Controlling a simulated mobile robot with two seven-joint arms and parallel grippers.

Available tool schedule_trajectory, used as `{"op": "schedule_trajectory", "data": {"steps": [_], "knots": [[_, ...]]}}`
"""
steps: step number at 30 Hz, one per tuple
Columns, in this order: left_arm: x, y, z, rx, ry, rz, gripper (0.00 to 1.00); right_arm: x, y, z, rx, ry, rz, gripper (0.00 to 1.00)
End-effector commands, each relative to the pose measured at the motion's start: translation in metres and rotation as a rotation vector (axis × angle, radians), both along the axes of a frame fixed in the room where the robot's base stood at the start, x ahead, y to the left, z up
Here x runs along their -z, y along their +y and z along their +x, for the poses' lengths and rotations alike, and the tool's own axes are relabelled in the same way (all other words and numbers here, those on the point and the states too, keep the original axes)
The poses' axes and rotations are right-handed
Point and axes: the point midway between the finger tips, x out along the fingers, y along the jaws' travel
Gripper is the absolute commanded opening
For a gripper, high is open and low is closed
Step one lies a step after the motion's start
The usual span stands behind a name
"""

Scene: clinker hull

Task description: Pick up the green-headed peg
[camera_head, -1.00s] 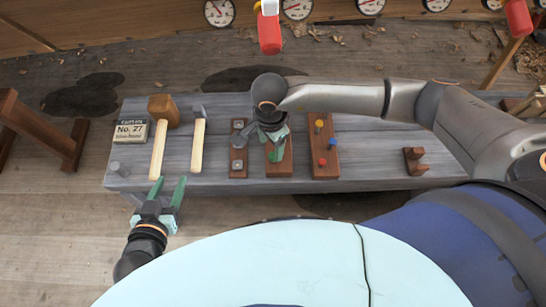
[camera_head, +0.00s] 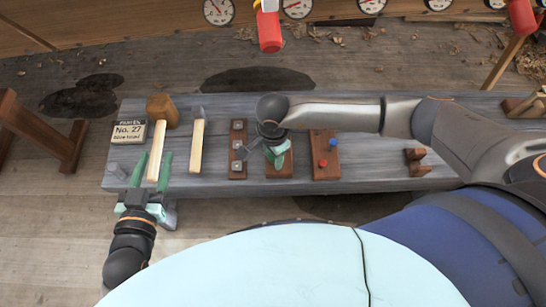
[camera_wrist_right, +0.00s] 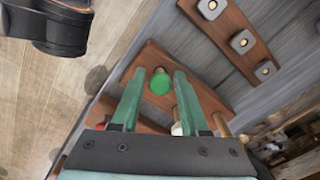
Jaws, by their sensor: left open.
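The green-headed peg (camera_wrist_right: 160,82) stands in a brown wooden block (camera_wrist_right: 208,97) on the bench. In the right wrist view its round head lies between the two fingertips of my right gripper (camera_wrist_right: 159,74). These fingers are apart, and I see no clear contact with the peg. In the head view my right gripper (camera_head: 277,153) is over the middle block (camera_head: 281,171) and largely hides the peg. My left gripper (camera_head: 154,158) is open at the bench's front left, its fingers on either side of the mallet handle's end in the picture; contact cannot be told.
On the bench (camera_head: 370,175) lie a mallet (camera_head: 161,110), a second handled tool (camera_head: 197,133) and a No. 27 sign (camera_head: 129,131). A block with metal fittings (camera_head: 238,170) and one with red and blue pegs (camera_head: 325,173) flank the middle block. A small bracket (camera_head: 416,162) stands right.

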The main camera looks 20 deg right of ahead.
Motion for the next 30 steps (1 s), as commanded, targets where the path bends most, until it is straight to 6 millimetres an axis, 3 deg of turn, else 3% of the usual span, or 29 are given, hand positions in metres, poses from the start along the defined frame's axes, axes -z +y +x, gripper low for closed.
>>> {"op": "schedule_trajectory", "data": {"steps": [2,11,30], "knots": [[0.0001,0.0001,0.0001,0.0,0.0,0.0,0.5,-0.0001,0.0,0.0,0.0,0.0,0.0,0.34],[0.0004,0.0002,0.0001,0.0,0.001,0.0,0.5,-0.0002,-0.0001,0.0001,0.0,0.0,0.0,0.0],[0.0042,0.0003,-0.0017,-0.002,0.029,0.001,0.5,-0.0092,-0.0003,0.0004,0.001,-0.001,0.0,0.0]]}}
